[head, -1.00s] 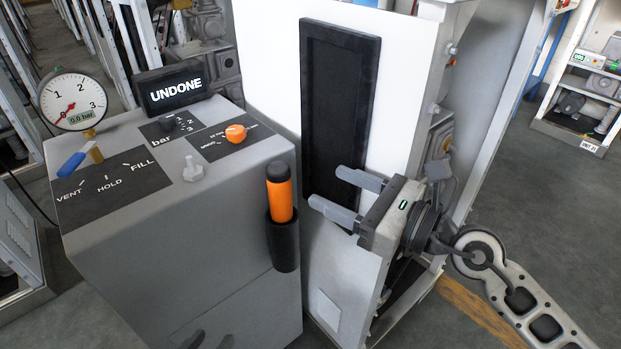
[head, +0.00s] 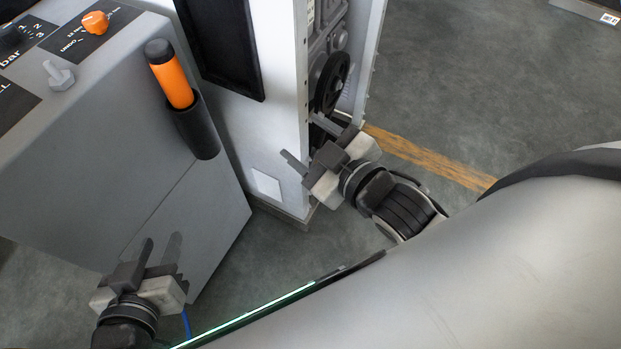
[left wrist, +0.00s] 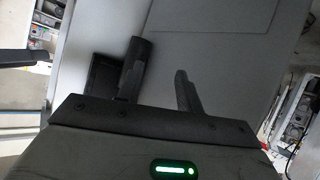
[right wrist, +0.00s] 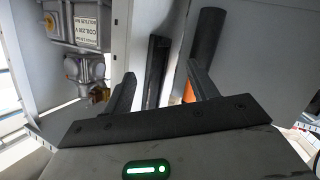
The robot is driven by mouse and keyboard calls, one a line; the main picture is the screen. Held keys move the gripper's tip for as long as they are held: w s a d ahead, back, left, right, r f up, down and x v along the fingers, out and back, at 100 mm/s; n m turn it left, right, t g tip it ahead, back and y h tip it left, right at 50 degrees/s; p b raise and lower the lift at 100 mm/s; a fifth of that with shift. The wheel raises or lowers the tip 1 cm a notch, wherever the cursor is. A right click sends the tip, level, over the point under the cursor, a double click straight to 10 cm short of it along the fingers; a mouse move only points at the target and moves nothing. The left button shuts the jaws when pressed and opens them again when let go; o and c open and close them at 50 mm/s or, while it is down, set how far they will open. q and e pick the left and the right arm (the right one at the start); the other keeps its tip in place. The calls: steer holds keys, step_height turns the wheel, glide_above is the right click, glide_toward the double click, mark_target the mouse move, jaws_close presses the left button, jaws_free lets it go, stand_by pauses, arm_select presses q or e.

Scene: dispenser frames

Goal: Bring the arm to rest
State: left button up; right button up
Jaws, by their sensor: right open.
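My right gripper (head: 302,138) is open and empty in the head view, in front of the lower edge of the white cabinet (head: 284,85). Its two fingers stand apart in the right wrist view (right wrist: 160,72), with nothing between them. My left gripper (head: 161,242) is low at the bottom left of the head view, in front of the grey console's (head: 110,150) side. Its fingers are apart and empty in the left wrist view (left wrist: 158,58).
An orange-and-black handle (head: 172,82) sits in a black holder (head: 195,125) on the console's side. An orange knob (head: 96,22) and a grey knob (head: 59,75) are on the console top. Open floor (head: 470,90) lies to the right, with a yellow stripe (head: 425,158).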

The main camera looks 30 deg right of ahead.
steer(key=s+a+f+m+g, duration=0.2)
steer(key=s+f+m+g, duration=0.1)
steer(key=s+f+m, duration=0.1)
steer(key=shift+s+f+m+y, duration=0.3)
steer(key=shift+s+f+m, duration=0.1)
steer(key=shift+m, duration=0.1)
arm_select(q)
steer(key=shift+g+y, duration=0.3)
steer(key=shift+g, duration=0.1)
steer(key=r+p, duration=0.1)
steer(key=p, duration=0.2)
steer(key=r+p, duration=0.2)
steer(key=p, duration=0.2)
steer(key=a+r+p, duration=0.1)
steer(key=r+p, duration=0.1)
steer(key=p, duration=0.1)
steer(key=shift+p, duration=0.35)
arm_select(e)
steer(key=shift+g+h, duration=0.4)
steer(key=shift+g, duration=0.1)
steer(key=r, duration=0.3)
steer(key=d+r, duration=0.1)
steer(key=r, duration=0.1)
steer(key=shift+s, duration=0.1)
